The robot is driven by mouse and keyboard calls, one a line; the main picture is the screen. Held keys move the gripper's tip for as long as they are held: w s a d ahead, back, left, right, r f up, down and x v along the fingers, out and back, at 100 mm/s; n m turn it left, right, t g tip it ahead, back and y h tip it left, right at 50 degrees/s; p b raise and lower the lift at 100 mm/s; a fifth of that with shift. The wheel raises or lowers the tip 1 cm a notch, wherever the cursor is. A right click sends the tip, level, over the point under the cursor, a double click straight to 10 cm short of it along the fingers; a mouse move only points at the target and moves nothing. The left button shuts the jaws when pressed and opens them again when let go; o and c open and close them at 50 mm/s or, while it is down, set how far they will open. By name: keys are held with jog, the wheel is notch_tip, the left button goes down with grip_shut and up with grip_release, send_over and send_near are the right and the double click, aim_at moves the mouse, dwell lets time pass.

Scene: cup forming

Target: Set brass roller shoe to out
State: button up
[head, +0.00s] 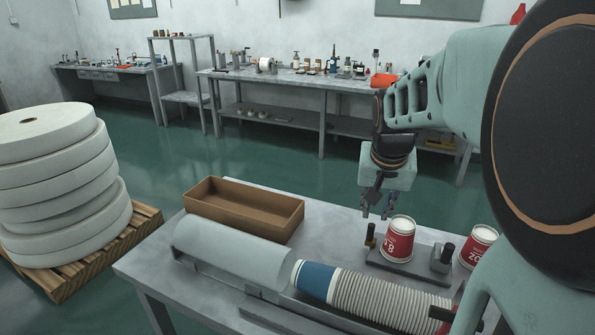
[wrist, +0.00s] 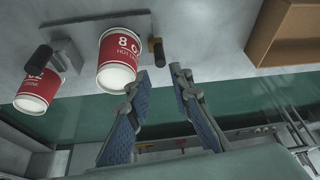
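The brass roller shoe (head: 370,237) is a small upright brass piece with a dark end, at the left end of a grey fixture plate (head: 400,266) on the near table. It also shows in the wrist view (wrist: 156,50), beside the red and white "8 oz" cup (head: 398,240) with a small gap between them. My gripper (head: 378,207) is above and close to the shoe, pointing down. In the wrist view my gripper (wrist: 160,76) has its two blue-padded fingers apart with nothing between them. The shoe lies just beyond the fingertips.
A black-knobbed clamp (head: 445,256) stands right of the cup, and a second red cup (head: 477,246) beyond it. A stack of nested cups (head: 375,297) lies along the table front. A cardboard tray (head: 243,208) sits at the back left. Bare table lies between tray and fixture.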

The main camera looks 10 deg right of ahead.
aim_at(372, 224)
jog(key=x, duration=0.8)
jog(key=shift+w+f, duration=0.2)
jog(key=shift+f, duration=0.1)
grip_shut()
